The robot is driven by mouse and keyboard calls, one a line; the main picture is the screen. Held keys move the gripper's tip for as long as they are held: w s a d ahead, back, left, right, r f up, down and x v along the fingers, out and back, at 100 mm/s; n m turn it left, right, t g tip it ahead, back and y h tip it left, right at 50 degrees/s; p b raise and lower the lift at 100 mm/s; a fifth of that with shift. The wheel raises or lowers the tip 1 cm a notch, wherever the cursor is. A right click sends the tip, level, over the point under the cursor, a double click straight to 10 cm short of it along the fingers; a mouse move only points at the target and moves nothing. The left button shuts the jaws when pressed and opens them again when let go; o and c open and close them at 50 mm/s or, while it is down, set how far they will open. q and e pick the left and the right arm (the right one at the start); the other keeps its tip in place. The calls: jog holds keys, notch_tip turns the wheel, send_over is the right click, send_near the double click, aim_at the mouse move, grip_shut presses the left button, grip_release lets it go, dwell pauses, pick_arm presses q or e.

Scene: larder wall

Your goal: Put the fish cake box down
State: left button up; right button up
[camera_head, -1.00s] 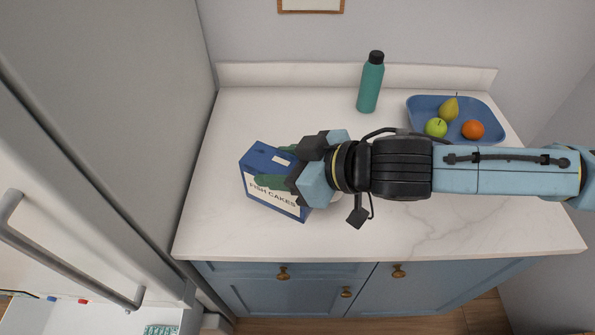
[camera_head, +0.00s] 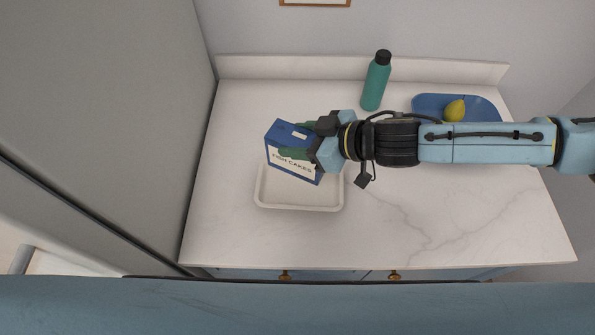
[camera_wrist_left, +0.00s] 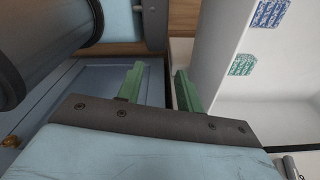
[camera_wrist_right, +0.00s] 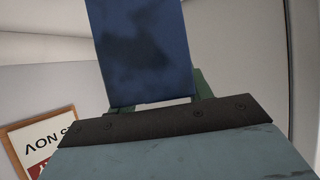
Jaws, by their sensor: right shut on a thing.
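The fish cake box (camera_head: 291,167) is blue with a white label reading FISH CAKES. My right gripper (camera_head: 292,141) is shut on it, with green fingers across its top and front. The box is slightly tilted, over the back left part of a shallow off-white tray (camera_head: 300,203) on the counter. I cannot tell whether its base touches the tray. In the right wrist view the box's dark blue side (camera_wrist_right: 143,50) stands between the fingers. My left gripper (camera_wrist_left: 160,82) is open and empty in the left wrist view, near a blue cabinet front.
A teal bottle (camera_head: 376,82) stands at the counter's back. A blue tray (camera_head: 484,106) with a yellow fruit (camera_head: 454,111) lies at the back right, partly behind my right arm. The pale counter (camera_head: 450,220) is clear at front right. A tall grey cabinet side (camera_head: 110,110) borders the left.

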aim_at(300, 167)
notch_tip(300, 167, down, 5)
jog(key=shift+s+f, duration=0.1)
jog(key=shift+f, duration=0.05)
jog(key=shift+f+b, duration=0.55)
jog(key=shift+f, duration=1.75)
jog(key=shift+f, duration=0.2)
jog(key=o, duration=1.3)
jog(key=shift+d, duration=0.1)
jog(key=shift+c, duration=0.2)
jog(key=shift+r, duration=0.15)
jog(key=v, duration=1.2)
jog(key=shift+p, duration=0.35)
